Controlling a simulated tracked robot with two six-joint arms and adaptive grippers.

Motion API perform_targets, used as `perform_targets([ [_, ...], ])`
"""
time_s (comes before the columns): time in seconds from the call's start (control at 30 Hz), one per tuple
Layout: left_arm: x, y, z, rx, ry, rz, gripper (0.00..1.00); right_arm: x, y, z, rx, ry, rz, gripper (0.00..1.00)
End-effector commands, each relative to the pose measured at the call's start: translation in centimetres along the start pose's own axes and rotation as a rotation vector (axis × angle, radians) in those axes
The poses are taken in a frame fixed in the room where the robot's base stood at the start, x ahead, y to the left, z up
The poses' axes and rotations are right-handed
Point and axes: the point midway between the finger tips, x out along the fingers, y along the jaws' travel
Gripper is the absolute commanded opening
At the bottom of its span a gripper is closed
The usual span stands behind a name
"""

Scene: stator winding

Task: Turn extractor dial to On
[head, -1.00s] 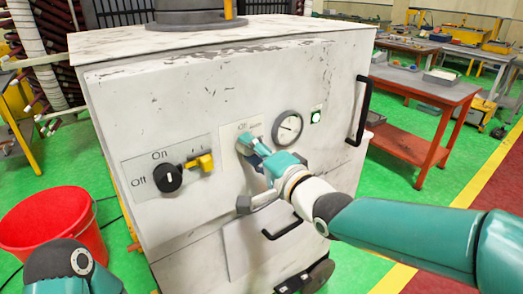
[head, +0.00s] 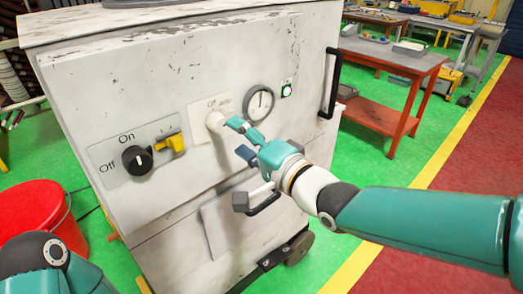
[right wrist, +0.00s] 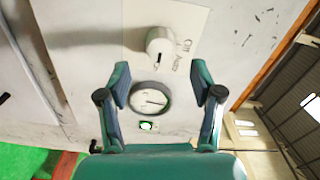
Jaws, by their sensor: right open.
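A white round knob (head: 215,122) sits on a pale plate marked Off on the front of the white cabinet. It also shows in the right wrist view (right wrist: 160,42), beside the words Off and Auto; its exact setting is hard to read. My right gripper (head: 243,139) is just to the right of the knob. In the right wrist view the gripper (right wrist: 160,82) has its fingers spread with nothing between them, and the knob lies just beyond the fingertips. My left gripper is out of view.
A round gauge (head: 260,103) and a lit green button (head: 287,90) are right of the knob. A yellow lever (head: 174,142) is beside the black dial. A red bucket (head: 35,215) stands at left, and a red table (head: 390,85) at right.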

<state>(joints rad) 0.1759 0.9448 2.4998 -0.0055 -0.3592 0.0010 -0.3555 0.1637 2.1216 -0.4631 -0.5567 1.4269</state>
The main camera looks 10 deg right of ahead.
Motion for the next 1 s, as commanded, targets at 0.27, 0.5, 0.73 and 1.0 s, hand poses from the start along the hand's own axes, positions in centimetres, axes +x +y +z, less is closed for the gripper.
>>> perform_targets([
  [0.27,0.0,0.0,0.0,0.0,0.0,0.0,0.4,-4.9,0.0,-0.1,-0.001,0.003,-0.002,0.66],
  [0.5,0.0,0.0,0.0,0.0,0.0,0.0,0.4,-6.1,0.0,-0.1,-0.001,0.001,-0.002,0.66],
  [0.73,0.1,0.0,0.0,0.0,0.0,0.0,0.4,-6.1,0.0,-0.1,0.0,0.001,-0.001,0.66],
  [1.0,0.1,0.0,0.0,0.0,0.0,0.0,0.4,-5.0,6.1,-1.6,0.048,0.021,0.115,0.66],
])
